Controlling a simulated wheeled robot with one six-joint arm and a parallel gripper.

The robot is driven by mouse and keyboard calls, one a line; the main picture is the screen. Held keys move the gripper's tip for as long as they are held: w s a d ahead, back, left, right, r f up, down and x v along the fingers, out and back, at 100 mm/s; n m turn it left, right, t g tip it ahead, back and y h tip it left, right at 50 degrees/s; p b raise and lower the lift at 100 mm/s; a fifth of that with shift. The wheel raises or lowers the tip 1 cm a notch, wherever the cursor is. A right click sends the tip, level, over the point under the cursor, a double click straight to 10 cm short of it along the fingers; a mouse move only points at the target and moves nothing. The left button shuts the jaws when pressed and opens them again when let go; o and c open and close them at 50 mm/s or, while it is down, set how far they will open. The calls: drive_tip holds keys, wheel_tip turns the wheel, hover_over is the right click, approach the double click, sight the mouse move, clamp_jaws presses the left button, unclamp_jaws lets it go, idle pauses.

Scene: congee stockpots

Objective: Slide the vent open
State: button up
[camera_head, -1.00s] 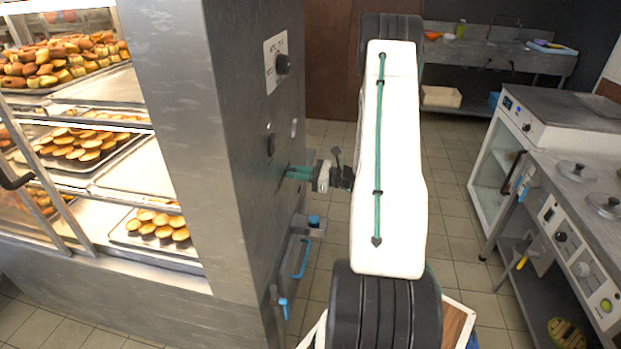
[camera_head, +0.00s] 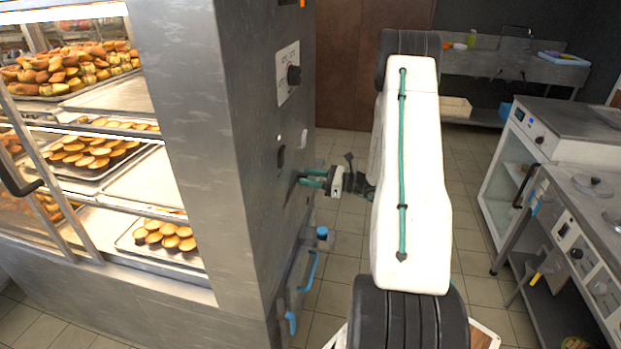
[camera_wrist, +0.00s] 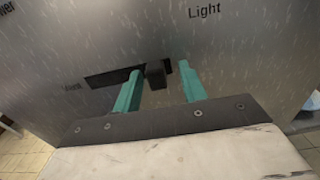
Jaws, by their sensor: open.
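The vent slider shows in the wrist view as a dark knob (camera_wrist: 157,75) at the right end of a dark horizontal slot (camera_wrist: 112,77). My gripper (camera_wrist: 160,80) is open, with one teal finger on each side of the knob. A gap shows on both sides of the knob, and the left finger overlaps the slot. In the head view my gripper (camera_head: 313,178) is at the dark side panel of the display cabinet (camera_head: 262,200). The vent is hard to make out there.
A blue-topped fitting (camera_head: 322,233) and a blue handle (camera_head: 308,270) are below my gripper. Tiled floor (camera_head: 465,170) lies clear between.

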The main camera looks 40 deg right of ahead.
drive_tip(key=v, duration=0.7)
drive_tip(key=shift+s, duration=0.2)
drive_tip(key=shift+d, duration=0.15)
drive_tip(key=s+a+r+n+g, duration=0.3)
drive_tip(key=a+n+g, duration=0.2)
drive_tip(key=a, duration=0.2)
drive_tip(key=s+a+r+n+g+y, duration=0.1)
drive_tip(key=s+a+r+n+g, duration=0.25)
drive_tip(key=a, duration=0.35)
drive_tip(key=s+a+r+n+g, duration=0.2)
drive_tip(key=s+a+n+g, duration=0.1)
drive_tip(key=a+n+g, duration=0.35)
drive_tip(key=s+a+r+n+t+h, duration=0.1)
drive_tip(key=s+a+r+n+h, duration=0.9)
drive_tip(key=s+a+r+n, duration=0.3)
wheel_tip(320, 180, up, 2)
drive_tip(key=a+n, duration=0.1)
drive_tip(key=a, duration=0.2)
drive_tip(key=shift+s+n+h, duration=0.3)
